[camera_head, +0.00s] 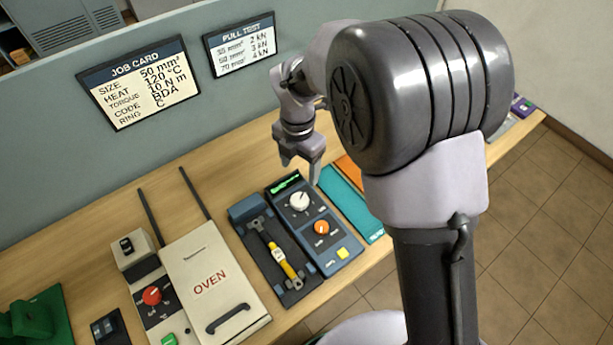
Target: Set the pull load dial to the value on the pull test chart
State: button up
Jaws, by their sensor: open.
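The pull test chart (240,47) hangs on the grey-green partition. It reads 2 kN, 3 kN and 4 kN beside sizes that look like 35, 50 and 70 mm². The job card (140,82) to its left gives size 50 mm². A blue tester panel (329,252) on the bench carries a white dial (299,202), an orange knob (321,227) and a yellow button (343,253). Their labels and the small green display (286,183) are too small to read. My gripper (314,176) is open and empty, above and behind the white dial, apparently apart from it.
A tray with a yellow-handled piece (285,262) adjoins the panel's left side. The white oven (208,285) stands further left, with a red knob (152,295) beside it. Teal (352,208) and orange mats lie right of the panel. My arm hides part of the bench's right side.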

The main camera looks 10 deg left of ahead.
aim_at(301, 198)
notch_tip(301, 198, down, 14)
jog(key=b, duration=0.3)
jog(key=shift+r, duration=0.15)
jog(key=c, duration=1.4)
